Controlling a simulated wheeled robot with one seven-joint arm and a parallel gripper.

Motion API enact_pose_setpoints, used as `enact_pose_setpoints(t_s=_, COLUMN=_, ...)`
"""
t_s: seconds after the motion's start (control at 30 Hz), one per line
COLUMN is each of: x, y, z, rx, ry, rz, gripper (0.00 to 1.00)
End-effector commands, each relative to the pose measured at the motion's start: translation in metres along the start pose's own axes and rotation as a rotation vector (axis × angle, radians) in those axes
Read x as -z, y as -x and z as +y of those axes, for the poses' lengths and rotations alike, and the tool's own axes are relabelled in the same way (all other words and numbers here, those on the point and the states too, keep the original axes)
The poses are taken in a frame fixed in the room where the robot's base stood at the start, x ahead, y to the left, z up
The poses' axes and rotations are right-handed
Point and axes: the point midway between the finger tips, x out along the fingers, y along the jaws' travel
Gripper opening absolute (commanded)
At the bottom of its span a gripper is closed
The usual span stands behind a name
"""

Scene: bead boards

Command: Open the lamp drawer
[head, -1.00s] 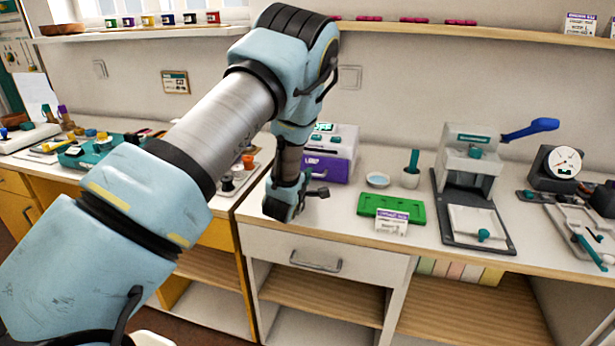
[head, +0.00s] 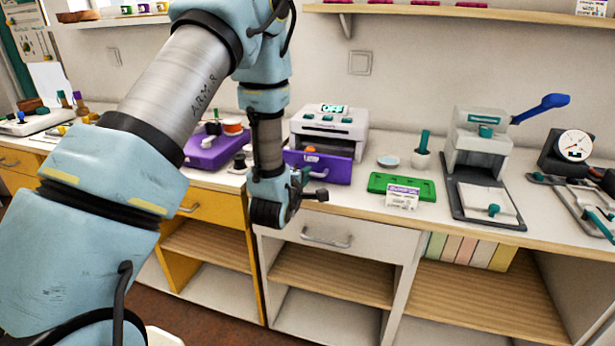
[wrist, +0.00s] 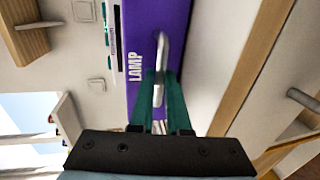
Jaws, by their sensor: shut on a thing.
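The lamp drawer (head: 335,170) has a purple front and sits in a white device (head: 330,125) on the counter. Its front stands out from the device, and an orange thing (head: 310,149) shows behind it, so it is at least partly open. In the wrist view the purple front (wrist: 150,25) reads LAMP and carries a silver bar handle (wrist: 161,50). My gripper (wrist: 160,92) has its teal fingers closed on either side of this handle.
A press (head: 478,150) stands further right. A purple box (head: 213,150) is on the left. A cabinet drawer with a handle (head: 327,238) lies below.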

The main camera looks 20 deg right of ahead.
Motion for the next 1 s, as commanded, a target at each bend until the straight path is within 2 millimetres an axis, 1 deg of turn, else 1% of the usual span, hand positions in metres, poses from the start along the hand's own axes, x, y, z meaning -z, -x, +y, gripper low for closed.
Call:
enact_pose_setpoints(t_s=0.17, x=0.001, y=0.0, z=0.0, rx=0.002, ry=0.0, rz=0.001, gripper=0.0)
enact_pose_setpoints(t_s=0.2, x=0.001, y=0.0, z=0.0, rx=0.002, ry=0.0, rz=0.001, gripper=0.17)
enact_pose_setpoints(t_s=0.43, x=0.0, y=0.0, z=0.0, rx=0.001, ry=0.0, rz=0.0, gripper=0.43)
enact_pose_setpoints(t_s=0.67, x=0.0, y=0.0, z=0.0, rx=0.0, ry=0.0, rz=0.0, gripper=0.44)
enact_pose_setpoints(t_s=0.77, x=0.0, y=0.003, z=-0.001, rx=0.001, ry=0.0, rz=0.0, gripper=0.44)
enact_pose_setpoints(t_s=0.87, x=0.001, y=0.013, z=-0.002, rx=0.002, ry=0.001, rz=0.001, gripper=0.44)
enact_pose_setpoints(t_s=1.0, x=0.0, y=0.038, z=-0.002, rx=0.002, ry=0.002, rz=0.0, gripper=0.44)
